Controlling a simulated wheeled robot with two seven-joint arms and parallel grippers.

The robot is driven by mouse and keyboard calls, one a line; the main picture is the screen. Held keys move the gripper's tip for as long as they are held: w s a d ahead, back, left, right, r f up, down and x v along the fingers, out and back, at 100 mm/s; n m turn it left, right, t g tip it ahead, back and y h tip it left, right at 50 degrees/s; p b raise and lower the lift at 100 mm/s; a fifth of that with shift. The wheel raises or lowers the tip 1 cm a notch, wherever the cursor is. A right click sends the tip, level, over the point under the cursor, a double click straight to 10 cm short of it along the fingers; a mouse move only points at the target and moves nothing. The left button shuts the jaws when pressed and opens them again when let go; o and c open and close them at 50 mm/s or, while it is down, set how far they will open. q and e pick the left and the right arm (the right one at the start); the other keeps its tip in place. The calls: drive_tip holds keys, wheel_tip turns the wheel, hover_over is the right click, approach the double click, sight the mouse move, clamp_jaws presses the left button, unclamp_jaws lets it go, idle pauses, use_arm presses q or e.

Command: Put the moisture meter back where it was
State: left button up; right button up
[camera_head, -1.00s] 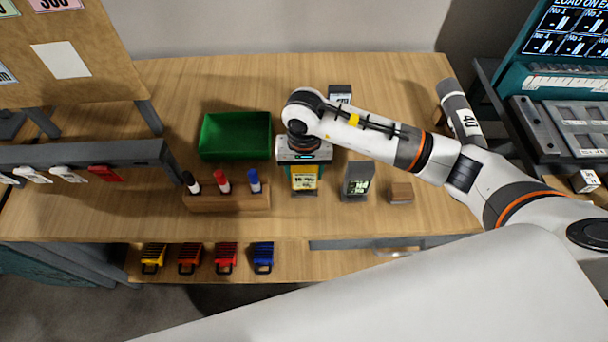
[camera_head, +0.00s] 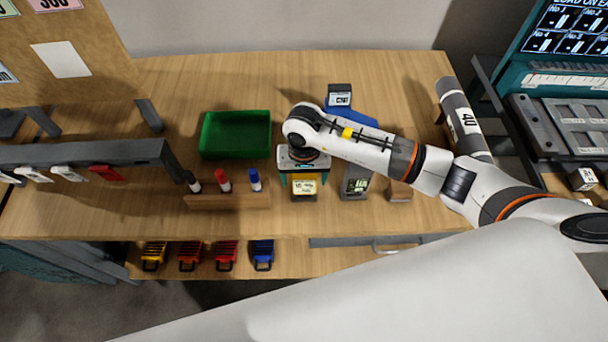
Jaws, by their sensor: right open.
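A small yellow and dark device with a lit display (camera_head: 304,188) stands on the wooden bench near its front middle; it may be the moisture meter, but no label says so. My right gripper (camera_head: 303,182) is open above it, with its teal fingers at the device's two sides. Whether they touch it I cannot tell. A grey meter with a display (camera_head: 355,184) stands just right of it, and a dark boxy meter (camera_head: 340,95) stands at the back, by a blue item partly behind my arm. My left gripper is not in view.
A green tray (camera_head: 236,150) lies left of the gripper. A wooden holder (camera_head: 228,202) carries black, red and blue markers. A small wooden block (camera_head: 400,192) sits right of the grey meter. The bench's back left is clear.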

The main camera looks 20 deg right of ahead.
drive_tip(key=shift+r, duration=0.25)
wheel_tip(320, 180, up, 10)
drive_tip(key=b, duration=0.3)
drive_tip(key=shift+r, duration=0.15)
drive_tip(key=shift+r+b, duration=0.35)
drive_tip(key=shift+r, duration=0.25)
